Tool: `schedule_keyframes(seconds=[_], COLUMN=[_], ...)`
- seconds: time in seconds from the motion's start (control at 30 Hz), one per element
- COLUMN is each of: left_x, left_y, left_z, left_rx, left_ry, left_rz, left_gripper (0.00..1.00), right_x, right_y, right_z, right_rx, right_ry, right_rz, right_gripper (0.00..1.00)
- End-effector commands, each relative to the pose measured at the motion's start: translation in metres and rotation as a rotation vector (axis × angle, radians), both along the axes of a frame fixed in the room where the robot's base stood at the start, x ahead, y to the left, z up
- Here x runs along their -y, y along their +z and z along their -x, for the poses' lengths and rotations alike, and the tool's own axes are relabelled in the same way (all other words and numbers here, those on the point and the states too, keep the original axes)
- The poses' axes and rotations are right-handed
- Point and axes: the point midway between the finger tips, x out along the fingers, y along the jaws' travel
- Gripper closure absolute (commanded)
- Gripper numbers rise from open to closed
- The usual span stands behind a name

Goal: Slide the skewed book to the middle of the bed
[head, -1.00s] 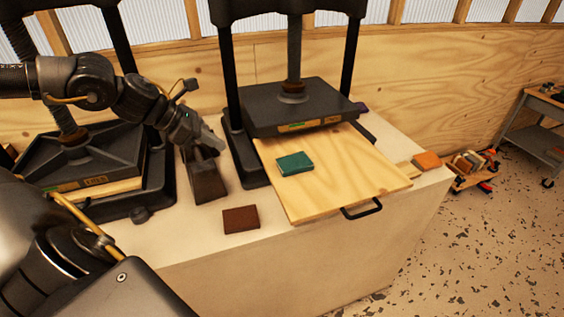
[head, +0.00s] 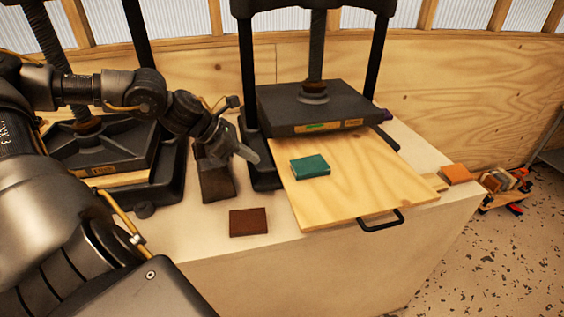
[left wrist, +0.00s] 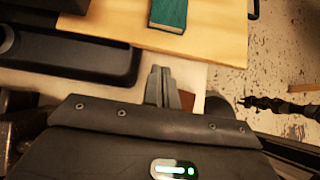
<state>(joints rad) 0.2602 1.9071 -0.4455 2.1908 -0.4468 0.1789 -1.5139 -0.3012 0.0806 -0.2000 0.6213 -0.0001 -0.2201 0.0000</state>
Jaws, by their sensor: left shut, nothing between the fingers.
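A teal book (head: 310,167) lies slightly turned on the pale wooden bed board (head: 375,185), toward its left side and in front of the press plate. It also shows at the top of the left wrist view (left wrist: 168,14). The board has a dark handle (head: 381,221) at its front edge. My left gripper (head: 252,157) is shut and empty, left of the board and apart from the book. Its closed fingers also show in the left wrist view (left wrist: 160,86). My right gripper is not in view.
The black press plate (head: 315,105) hangs over the back of the board between two posts. A brown book (head: 248,222) lies on the bench left of the board, with a dark block (head: 216,180) behind it. An orange book (head: 456,174) lies at the right. A second press (head: 95,150) stands at left.

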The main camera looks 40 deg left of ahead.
Motion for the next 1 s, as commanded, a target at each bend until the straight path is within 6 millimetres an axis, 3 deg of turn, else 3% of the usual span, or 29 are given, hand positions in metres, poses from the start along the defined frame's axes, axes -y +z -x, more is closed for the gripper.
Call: schedule_keyframes(seconds=[0.37, 0.67, 1.0], left_x=[0.015, 0.014, 0.029], left_y=[-0.029, -0.032, -0.038], left_z=[-0.020, -0.028, -0.042], left_rx=[-0.005, 0.009, 0.005], left_ry=[0.003, 0.020, 0.005], left_rz=[0.002, 0.008, 0.008], left_gripper=[1.00, 1.00, 1.00], right_x=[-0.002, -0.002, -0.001], right_y=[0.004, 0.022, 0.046], right_z=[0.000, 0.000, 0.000], right_rx=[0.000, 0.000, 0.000], right_ry=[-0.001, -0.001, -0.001], right_rz=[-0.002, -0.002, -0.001], right_gripper=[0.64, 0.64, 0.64])
